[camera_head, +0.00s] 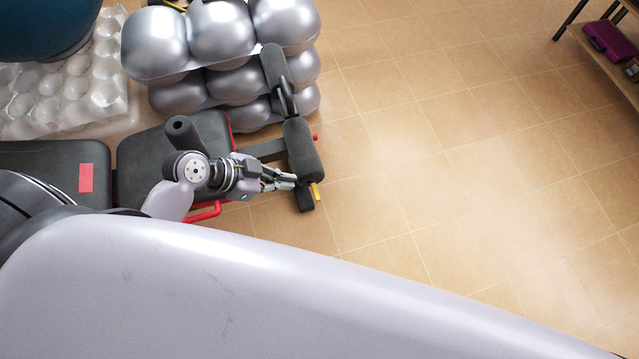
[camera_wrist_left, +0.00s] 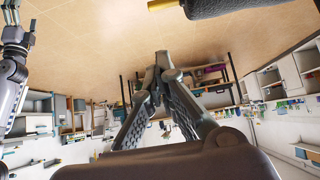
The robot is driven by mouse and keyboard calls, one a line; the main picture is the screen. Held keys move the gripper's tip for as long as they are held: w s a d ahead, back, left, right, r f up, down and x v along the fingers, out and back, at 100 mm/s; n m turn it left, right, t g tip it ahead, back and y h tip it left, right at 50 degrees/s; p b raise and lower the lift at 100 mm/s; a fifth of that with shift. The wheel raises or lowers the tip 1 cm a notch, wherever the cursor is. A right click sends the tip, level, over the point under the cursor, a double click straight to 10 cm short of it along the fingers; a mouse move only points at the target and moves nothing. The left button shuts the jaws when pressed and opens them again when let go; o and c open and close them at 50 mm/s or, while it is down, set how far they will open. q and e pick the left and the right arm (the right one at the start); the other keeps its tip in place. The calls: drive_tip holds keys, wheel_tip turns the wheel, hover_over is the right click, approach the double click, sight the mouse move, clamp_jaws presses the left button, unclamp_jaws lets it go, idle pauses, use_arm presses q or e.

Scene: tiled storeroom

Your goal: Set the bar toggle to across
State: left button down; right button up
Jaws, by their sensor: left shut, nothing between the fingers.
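No part is clearly marked as the bar toggle. A padded exercise bench has dark foam rollers (camera_head: 301,149) at its end, and a small yellow piece (camera_head: 315,191) sticks out by the lower roller. The yellow piece also shows at the top edge of the left wrist view (camera_wrist_left: 163,4), beside a roller (camera_wrist_left: 232,6). My left gripper (camera_head: 291,182) is shut and empty, close to the lower roller; contact cannot be told. Its closed fingertips show in the left wrist view (camera_wrist_left: 164,60). What appears to be my right gripper (camera_wrist_left: 11,12) is at that view's left edge, its jaws unclear.
Stacked silver rounded weights or balls (camera_head: 221,30) stand behind the bench. A clear bubbled pad (camera_head: 60,100) lies at the left. A red handle (camera_head: 206,211) is below my left wrist. A shelf with a purple case (camera_head: 609,40) is far right. The tiled floor between is clear.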

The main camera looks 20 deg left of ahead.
drive_tip(key=shift+s, duration=0.15)
use_arm(q)
hover_over(315, 195)
drive_tip(key=f, duration=0.7)
drive_tip(key=shift+s+d+f, duration=0.1)
drive_tip(key=shift+s+d, duration=0.25)
drive_tip(key=shift+s, duration=0.05)
drive_tip(key=shift+s+a+f, duration=0.1)
drive_tip(key=shift+a+f, duration=0.1)
drive_tip(key=shift+f, duration=1.05)
drive_tip(key=shift+f+b, duration=0.3)
drive_tip(key=shift+f, duration=0.35)
use_arm(e)
drive_tip(key=shift+f, duration=0.25)
use_arm(q)
drive_tip(key=shift+s+d, duration=0.1)
use_arm(e)
drive_tip(key=shift+a, duration=0.2)
use_arm(q)
drive_tip(key=shift+s+f, duration=0.1)
drive_tip(key=shift+f, duration=0.05)
use_arm(e)
drive_tip(key=shift+a+f, duration=0.1)
drive_tip(key=shift+a, duration=0.5)
